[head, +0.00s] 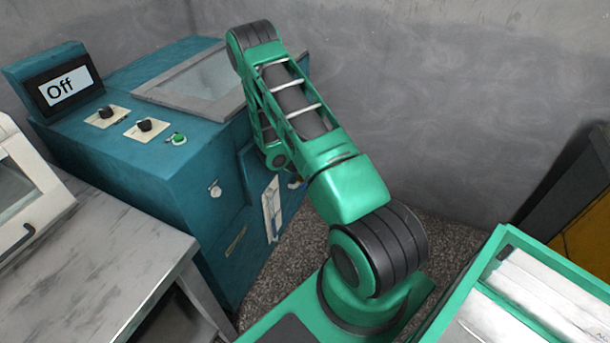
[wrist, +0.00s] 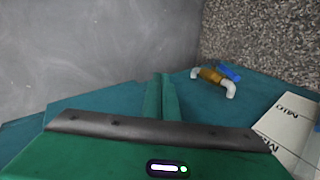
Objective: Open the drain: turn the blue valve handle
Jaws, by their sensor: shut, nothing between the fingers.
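The blue valve handle (wrist: 229,72) shows in the wrist view at the upper right, on a brass-coloured valve body (wrist: 211,76) with white pipe ends. The valve sits on the side of a teal machine (wrist: 265,92). My gripper (wrist: 162,79) is in the lower middle of the wrist view, its green fingers together and empty. It is to the left of the valve in that view and apart from it. In the head view, a small part of the valve (head: 297,184) shows beside my green arm, which hides my gripper.
A white level panel (head: 268,210) is near the valve. A grey table (head: 90,265) stands at left. Grey walls (head: 430,90) close off the back.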

